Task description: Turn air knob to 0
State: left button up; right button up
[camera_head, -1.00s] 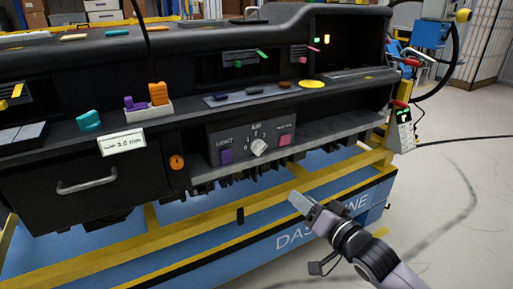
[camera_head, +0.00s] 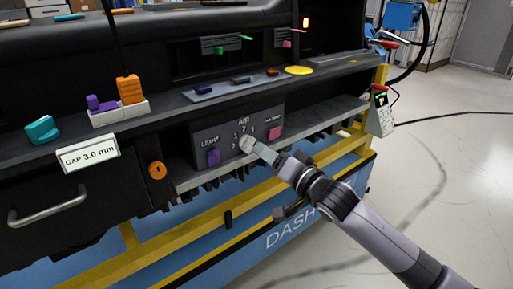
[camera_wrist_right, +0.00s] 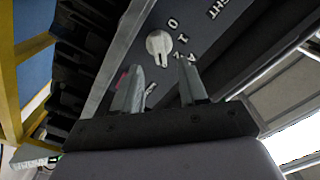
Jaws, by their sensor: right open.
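The air knob (camera_head: 246,143) is a pale round knob with a raised grip on the dark control panel (camera_head: 225,138), below the word AIR and amid the numbers 0, 1, 2, 3. It also shows in the right wrist view (camera_wrist_right: 159,43), near the printed 0 and 1. My left gripper is out of view.
The purple LIGHT switch (camera_head: 213,157) is left of the knob and the pink HAZARD switch (camera_head: 275,132) is right. An orange round knob (camera_head: 157,170) and a drawer handle (camera_head: 48,205) are further left. A ledge (camera_head: 215,172) juts out under the panel.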

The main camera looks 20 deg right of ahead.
aim_at(249, 144)
jog(key=x, duration=0.4)
jog(key=shift+w+a, duration=0.1)
jog(key=shift+w, duration=0.2)
grip_shut()
